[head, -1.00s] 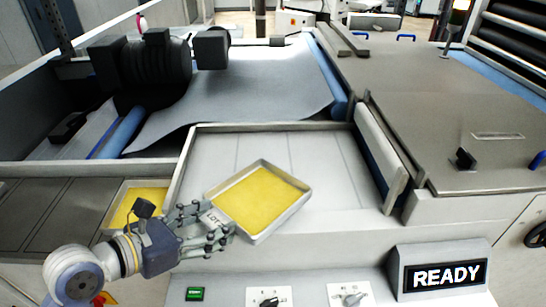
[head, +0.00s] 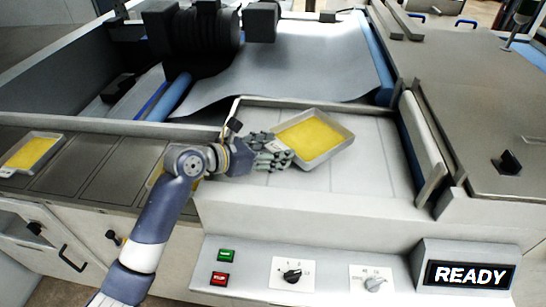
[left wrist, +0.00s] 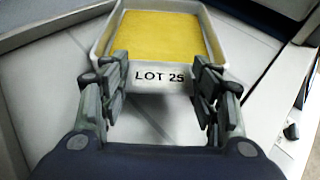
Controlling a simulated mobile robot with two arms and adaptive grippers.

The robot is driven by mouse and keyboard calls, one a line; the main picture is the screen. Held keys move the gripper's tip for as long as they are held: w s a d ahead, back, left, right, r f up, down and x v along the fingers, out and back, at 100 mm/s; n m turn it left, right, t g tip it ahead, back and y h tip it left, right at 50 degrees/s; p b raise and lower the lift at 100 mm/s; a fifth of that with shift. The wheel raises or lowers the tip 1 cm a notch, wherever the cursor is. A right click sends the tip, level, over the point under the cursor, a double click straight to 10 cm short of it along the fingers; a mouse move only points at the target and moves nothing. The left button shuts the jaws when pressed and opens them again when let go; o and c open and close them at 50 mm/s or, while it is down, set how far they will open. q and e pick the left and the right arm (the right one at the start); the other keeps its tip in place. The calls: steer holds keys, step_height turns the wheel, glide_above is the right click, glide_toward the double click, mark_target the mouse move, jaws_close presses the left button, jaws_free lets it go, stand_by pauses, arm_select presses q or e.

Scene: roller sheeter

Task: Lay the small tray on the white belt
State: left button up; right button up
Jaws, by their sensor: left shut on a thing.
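The small tray (head: 327,148), pale metal with a yellow layer inside, is at the back of the white belt (head: 372,180), turned at an angle. My left gripper (head: 287,156) is shut on its near end. In the left wrist view the tray (left wrist: 215,35) shows a label that seems to read "LOT 25", and the fingers of my left gripper (left wrist: 160,85) stand on both sides of that label. The tray is over the belt, but I cannot tell whether its underside touches it. My right gripper is not in view.
Another yellow-filled tray (head: 32,153) lies on the grey side surface at far left; some yellow shows behind my arm. The belt's front and right parts are bare.

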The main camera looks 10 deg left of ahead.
arm_select(q)
step_height(320, 180, down, 2)
steer(key=shift+f, duration=0.25)
steer(key=shift+a+f+p, duration=0.1)
steer(key=shift+f+p, duration=0.2)
steer(key=shift+s, duration=0.1)
steer(key=o, duration=1.3)
steer(key=shift+f, duration=0.1)
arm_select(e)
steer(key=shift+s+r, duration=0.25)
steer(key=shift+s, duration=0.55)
arm_select(q)
steer(key=shift+s+a, duration=0.2)
steer(key=b+v, duration=0.1)
steer(key=v, duration=0.9)
steer(key=shift+s+a+b, duration=0.1)
steer(key=shift+b, duration=0.3)
steer(key=shift+s+a+r, duration=0.3)
steer(key=shift+s+r, duration=0.05)
steer(key=shift+r, duration=0.1)
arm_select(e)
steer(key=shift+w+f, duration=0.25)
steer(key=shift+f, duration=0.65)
